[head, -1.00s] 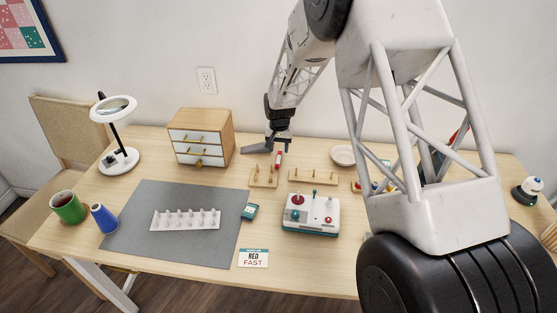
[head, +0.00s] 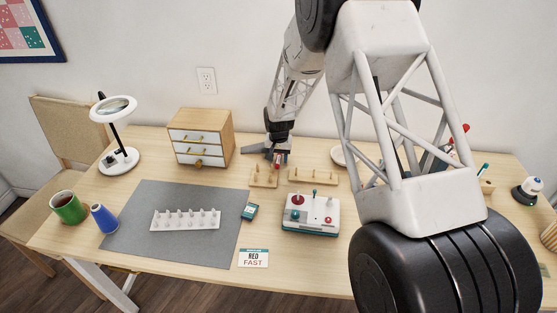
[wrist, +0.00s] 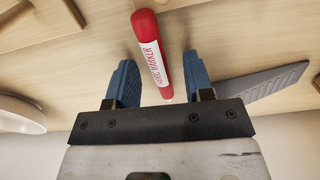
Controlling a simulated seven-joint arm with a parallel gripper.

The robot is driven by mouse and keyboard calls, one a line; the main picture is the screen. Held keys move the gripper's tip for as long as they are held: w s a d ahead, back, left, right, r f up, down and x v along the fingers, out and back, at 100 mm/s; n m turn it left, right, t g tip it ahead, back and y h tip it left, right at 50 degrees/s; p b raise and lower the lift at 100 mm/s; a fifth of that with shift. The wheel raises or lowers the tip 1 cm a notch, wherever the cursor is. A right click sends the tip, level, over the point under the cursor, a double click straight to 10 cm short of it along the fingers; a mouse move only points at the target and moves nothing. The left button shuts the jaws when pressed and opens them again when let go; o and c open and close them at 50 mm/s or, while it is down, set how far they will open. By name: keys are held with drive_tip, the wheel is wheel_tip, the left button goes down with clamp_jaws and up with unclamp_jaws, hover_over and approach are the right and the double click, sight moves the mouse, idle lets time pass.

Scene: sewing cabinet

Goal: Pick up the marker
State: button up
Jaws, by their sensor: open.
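The red marker (wrist: 150,50) with a white label lies between the two blue fingers of my gripper (wrist: 161,80) in the wrist view. Gaps show on both sides of it, so the fingers are apart from it. The jaws are open. In the head view my gripper (head: 278,157) is low over the table behind the wooden peg racks, and the marker is mostly hidden there by the fingers.
Two wooden peg racks (head: 313,176) stand just in front of my gripper. A small drawer cabinet (head: 201,137) is to its left. A white machine (head: 310,214) stands nearer the front. A white dish (wrist: 20,115) shows at the wrist view's left edge.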

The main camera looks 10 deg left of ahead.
idle(0.5)
clamp_jaws()
